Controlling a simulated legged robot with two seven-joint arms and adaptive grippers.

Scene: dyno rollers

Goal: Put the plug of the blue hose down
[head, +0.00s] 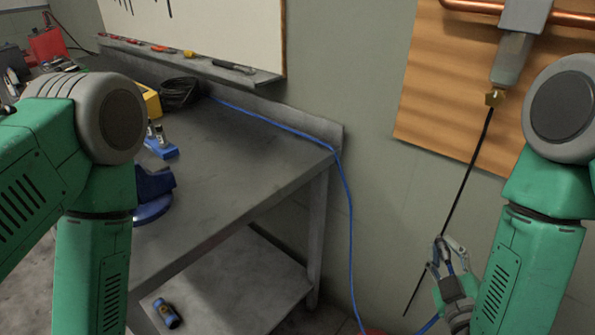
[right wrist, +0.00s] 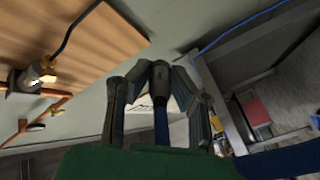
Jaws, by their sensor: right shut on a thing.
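The blue hose (head: 346,190) runs along the back of the grey workbench, drops over its right end and hangs towards the floor. Its other end comes up at the bottom right to my right gripper (head: 447,262). In the right wrist view, my right gripper (right wrist: 158,88) is shut on the dark plug (right wrist: 160,78), with the blue hose (right wrist: 161,128) trailing from it between the fingers. The gripper is in the air, right of the bench and in front of the wall. My left arm shows at the left, but its gripper is out of frame.
The workbench (head: 235,165) has a blue vise (head: 152,195) at its front edge and a lower shelf (head: 235,280) holding a blue-black cylinder (head: 167,313). A wooden panel (head: 440,90) with copper pipe (head: 570,18) is on the wall. A thin black line (head: 455,205) hangs from its fitting, near my right gripper.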

